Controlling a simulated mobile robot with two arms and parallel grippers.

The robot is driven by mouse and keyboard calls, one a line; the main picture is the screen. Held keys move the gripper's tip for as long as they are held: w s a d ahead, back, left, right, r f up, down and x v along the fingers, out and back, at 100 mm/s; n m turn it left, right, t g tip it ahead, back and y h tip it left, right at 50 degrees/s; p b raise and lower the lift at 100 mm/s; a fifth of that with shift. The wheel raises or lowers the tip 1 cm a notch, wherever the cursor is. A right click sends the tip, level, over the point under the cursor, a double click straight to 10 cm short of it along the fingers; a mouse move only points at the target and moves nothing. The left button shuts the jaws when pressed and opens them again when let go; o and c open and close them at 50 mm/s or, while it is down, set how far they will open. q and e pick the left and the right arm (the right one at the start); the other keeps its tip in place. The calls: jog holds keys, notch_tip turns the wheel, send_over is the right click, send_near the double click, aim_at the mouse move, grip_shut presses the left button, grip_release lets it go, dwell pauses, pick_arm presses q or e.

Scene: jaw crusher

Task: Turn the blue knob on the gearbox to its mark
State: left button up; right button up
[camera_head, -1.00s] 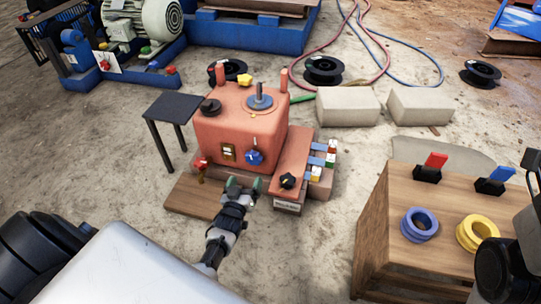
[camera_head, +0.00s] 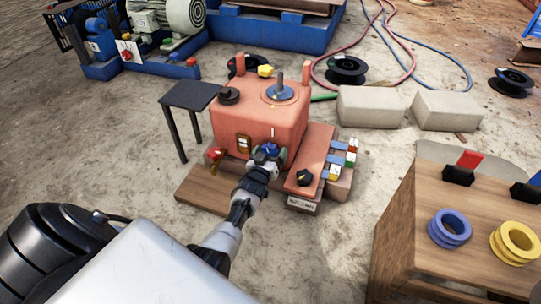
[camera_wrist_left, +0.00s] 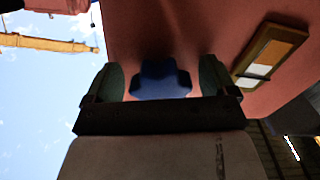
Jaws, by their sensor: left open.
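The red gearbox (camera_head: 232,122) stands on the ground in the middle of the head view. Its blue knob (camera_head: 269,148) is on the front face, low and to the right, and is mostly covered by my left gripper (camera_head: 268,158). In the left wrist view the blue knob (camera_wrist_left: 161,80) lies between the two fingertips of my left gripper (camera_wrist_left: 162,79). The fingers are open, one on each side, with a gap visible on both sides. A small pale mark (camera_head: 273,131) shows above the knob. My right gripper is not in view.
A brass-framed sight glass (camera_head: 244,144) is left of the knob, and a red tap (camera_head: 215,153) is lower left. A black knob (camera_head: 304,177) sits on the red side block. A dark stand (camera_head: 190,95) is at left, a wooden cabinet (camera_head: 400,225) at right.

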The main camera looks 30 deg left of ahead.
pick_arm(q)
jog(key=c, duration=0.9)
jog(key=shift+a+m, duration=0.1)
jog(key=shift+m, duration=1.4)
jog(key=o, duration=0.9)
jog(key=shift+s, duration=0.1)
